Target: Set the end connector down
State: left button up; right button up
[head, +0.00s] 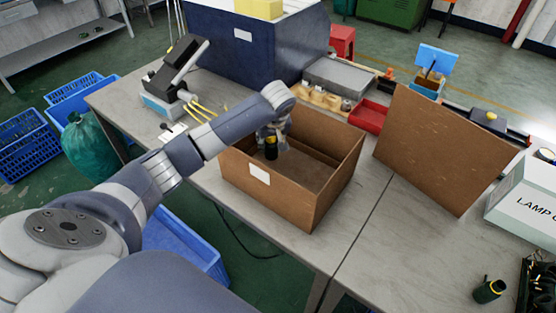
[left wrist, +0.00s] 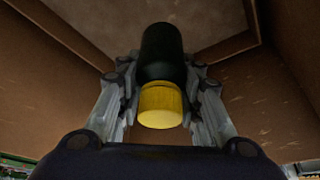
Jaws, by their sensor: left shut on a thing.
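The end connector (left wrist: 161,55) is a black cylinder with a yellow end. My left gripper (left wrist: 160,88) is shut on it, with one finger on each side. In the head view the left gripper (head: 272,137) hangs in the open brown box (head: 318,208), and the connector (head: 271,150) shows below its fingers. The connector is within the box walls. I cannot tell whether it touches the box floor. My right gripper is not in view.
A brown board (head: 440,150) stands to the right of the box. A red tray (head: 370,115) and a grey case (head: 340,77) lie behind it. Bare tabletop lies in front of the board.

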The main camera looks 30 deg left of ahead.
pick_arm(q)
jog(key=shift+f, duration=1.05)
notch_tip(320, 180, down, 3)
jog(key=shift+f, duration=0.5)
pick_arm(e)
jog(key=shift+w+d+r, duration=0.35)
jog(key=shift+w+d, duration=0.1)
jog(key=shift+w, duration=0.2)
pick_arm(q)
jog(key=shift+f, duration=0.1)
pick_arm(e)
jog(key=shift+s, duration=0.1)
pick_arm(q)
jog(key=o, duration=1.2)
jog(key=shift+c, duration=0.2)
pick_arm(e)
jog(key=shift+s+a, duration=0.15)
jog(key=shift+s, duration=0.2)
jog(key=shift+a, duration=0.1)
